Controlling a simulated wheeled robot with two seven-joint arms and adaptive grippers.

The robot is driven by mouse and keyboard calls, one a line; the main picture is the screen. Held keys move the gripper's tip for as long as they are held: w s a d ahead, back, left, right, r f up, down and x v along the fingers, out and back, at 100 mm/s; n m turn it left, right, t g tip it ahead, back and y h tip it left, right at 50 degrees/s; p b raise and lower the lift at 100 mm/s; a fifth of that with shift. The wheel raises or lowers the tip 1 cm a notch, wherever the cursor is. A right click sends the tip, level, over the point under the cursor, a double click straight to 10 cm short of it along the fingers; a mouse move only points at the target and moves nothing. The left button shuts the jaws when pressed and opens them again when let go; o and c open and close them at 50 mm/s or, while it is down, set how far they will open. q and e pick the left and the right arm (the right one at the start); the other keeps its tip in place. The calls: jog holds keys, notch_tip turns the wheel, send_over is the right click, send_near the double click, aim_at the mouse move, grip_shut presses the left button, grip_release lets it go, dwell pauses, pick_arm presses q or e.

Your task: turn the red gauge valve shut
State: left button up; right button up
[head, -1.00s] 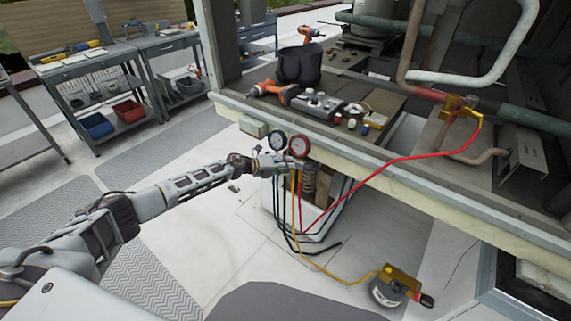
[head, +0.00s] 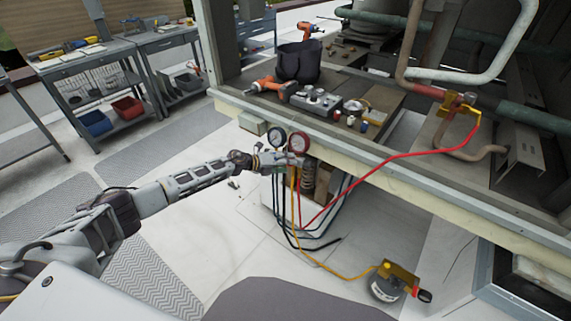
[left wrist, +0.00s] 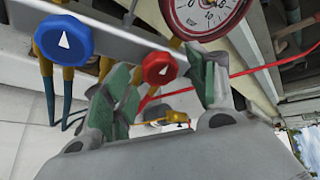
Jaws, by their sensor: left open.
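The red gauge valve (left wrist: 160,68) is a small red knob with a white arrow mark, below the red-rimmed gauge (left wrist: 205,14) in the left wrist view. My left gripper (left wrist: 163,85) is open. Its green-grey fingers lie to either side of the red knob in that view; I cannot tell whether they touch it. A blue knob (left wrist: 63,40) with a white arrow is further left. In the head view my left gripper (head: 288,161) is at the gauge set, just below the red gauge (head: 299,143) and the dark gauge (head: 277,138). The red knob is too small to make out there.
A red hose (head: 385,163) runs from the gauges to a yellow fitting (head: 470,108). A yellow hose leads down to a canister (head: 385,287). Tools lie on the deck above the cooler's edge (head: 370,166). Benches (head: 80,65) stand at far left.

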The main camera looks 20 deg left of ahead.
pick_arm(q)
jog(key=shift+a+r, duration=0.1)
jog(key=shift+a, duration=0.1)
jog(key=v, duration=1.1)
jog(key=shift+s+r, duration=0.2)
jog(key=shift+s, duration=0.15)
dwell(0.4)
jog(key=shift+a, duration=0.2)
dwell(0.3)
